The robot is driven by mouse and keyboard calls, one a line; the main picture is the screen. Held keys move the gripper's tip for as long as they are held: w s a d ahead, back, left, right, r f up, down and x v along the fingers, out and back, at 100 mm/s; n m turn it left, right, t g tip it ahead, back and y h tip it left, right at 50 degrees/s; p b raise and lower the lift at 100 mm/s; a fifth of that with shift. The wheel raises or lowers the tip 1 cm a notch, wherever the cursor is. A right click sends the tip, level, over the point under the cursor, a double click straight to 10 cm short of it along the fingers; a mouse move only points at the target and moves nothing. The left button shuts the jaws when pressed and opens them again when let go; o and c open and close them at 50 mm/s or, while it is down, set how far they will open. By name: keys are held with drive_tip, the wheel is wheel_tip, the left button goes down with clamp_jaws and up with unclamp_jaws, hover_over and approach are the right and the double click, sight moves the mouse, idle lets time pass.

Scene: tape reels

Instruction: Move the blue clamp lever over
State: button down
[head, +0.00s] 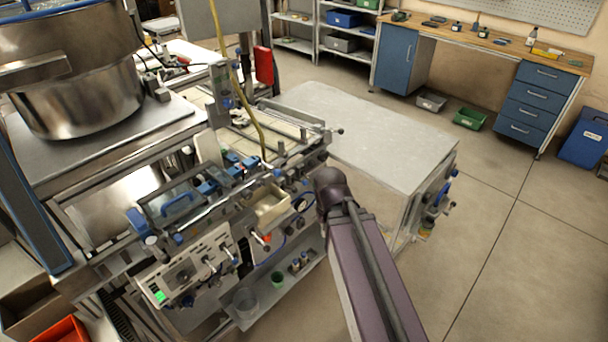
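Several small blue parts sit along the machine's front rail, and I cannot tell which one is the clamp lever. They include a blue curved handle (177,206) on a clear cover, blue blocks (208,187) to its right, and a blue piece (137,217) at the rail's left end. My purple-grey arm reaches up from the bottom centre to a dark joint beside the machine's right end. My gripper is not visible; the arm or the machine may hide it.
The machine (190,270) has a control panel, hoses and a large steel pot (85,100) on top. A yellow cable (240,95) hangs over it. A pale flat-topped table (370,135) stands behind my arm. The floor at right is clear up to the workbench (480,40).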

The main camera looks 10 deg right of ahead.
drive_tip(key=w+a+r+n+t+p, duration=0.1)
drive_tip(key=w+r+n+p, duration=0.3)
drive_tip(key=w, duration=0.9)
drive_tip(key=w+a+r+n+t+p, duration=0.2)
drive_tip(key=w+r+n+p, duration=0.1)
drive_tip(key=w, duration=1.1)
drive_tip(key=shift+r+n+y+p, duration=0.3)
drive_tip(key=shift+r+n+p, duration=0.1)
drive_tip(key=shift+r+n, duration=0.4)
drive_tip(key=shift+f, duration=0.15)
drive_tip(key=b, duration=1)
hover_over(301, 181)
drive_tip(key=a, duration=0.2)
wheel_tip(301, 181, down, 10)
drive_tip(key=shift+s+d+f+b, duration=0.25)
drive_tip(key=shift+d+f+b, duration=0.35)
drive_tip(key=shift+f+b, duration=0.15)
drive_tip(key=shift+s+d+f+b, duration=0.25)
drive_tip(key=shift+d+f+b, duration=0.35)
drive_tip(key=shift+b, duration=0.15)
